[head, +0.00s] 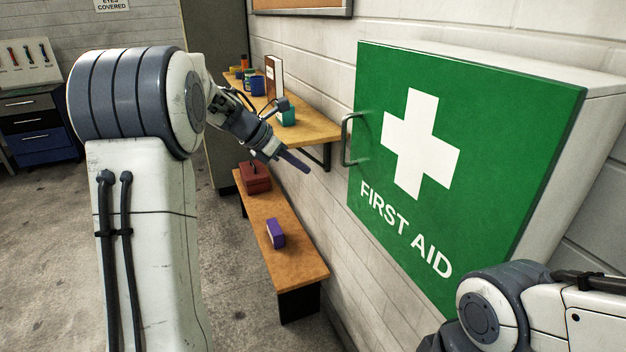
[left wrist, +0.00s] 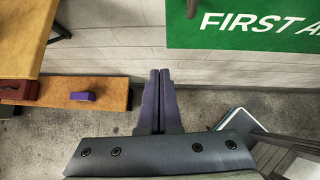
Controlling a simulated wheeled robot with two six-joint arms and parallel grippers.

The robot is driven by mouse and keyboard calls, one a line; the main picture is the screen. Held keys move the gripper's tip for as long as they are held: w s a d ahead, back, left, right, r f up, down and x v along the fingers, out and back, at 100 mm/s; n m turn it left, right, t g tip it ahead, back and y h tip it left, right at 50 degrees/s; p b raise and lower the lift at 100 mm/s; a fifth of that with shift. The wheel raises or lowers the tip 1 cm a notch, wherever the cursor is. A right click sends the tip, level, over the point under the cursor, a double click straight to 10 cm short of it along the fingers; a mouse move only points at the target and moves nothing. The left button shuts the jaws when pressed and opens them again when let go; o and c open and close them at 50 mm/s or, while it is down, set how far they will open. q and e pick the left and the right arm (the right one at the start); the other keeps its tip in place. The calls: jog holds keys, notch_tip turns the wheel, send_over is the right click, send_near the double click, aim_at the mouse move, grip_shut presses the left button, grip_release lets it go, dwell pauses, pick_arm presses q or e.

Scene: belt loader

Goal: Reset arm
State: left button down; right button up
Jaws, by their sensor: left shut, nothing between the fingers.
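My left arm comes in from the left in the head view. My left gripper (head: 294,160) is in the air in front of the wall, left of the first aid cabinet (head: 480,130) and its handle. In the left wrist view the two purple fingers of the left gripper (left wrist: 159,75) lie together, shut and empty. The lower edge of the cabinet (left wrist: 245,38) shows at the top right there. Part of my right arm shows at the lower right of the head view, but its gripper is out of the frame.
A wooden wall shelf (head: 315,128) holds a book, jars and a teal item. Below it a bench (head: 290,258) carries a red box (head: 255,177) and a purple block (head: 275,233). A tool cabinet (head: 38,125) stands far left. The floor between is clear.

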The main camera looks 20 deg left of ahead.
pick_arm(q)
jog(key=w+d+r+n+t+y, duration=0.1)
jog(key=w+d+r+n+t, duration=0.25)
jog(key=n, duration=0.75)
jog(key=s+d+f+n+g+y, duration=0.2)
jog(key=s+f+n+g, duration=0.2)
jog(key=s+f+n, duration=0.85)
jog(key=s+d+f+n+g+y, duration=0.35)
jog(key=s+f+n, duration=0.35)
jog(key=s+n, duration=0.95)
jog(key=s+d+m+g+h+b, duration=0.1)
jog(key=s+d+m+g+b, duration=0.1)
jog(key=s+d, duration=0.8)
jog(key=d+m+b, duration=0.1)
jog(key=d+b, duration=0.1)
jog(key=d, duration=0.1)
jog(key=shift+s+d+r+g+h+b, duration=0.15)
jog(key=shift+s+r+g+h+b, duration=0.2)
jog(key=shift+r+g+b, duration=0.05)
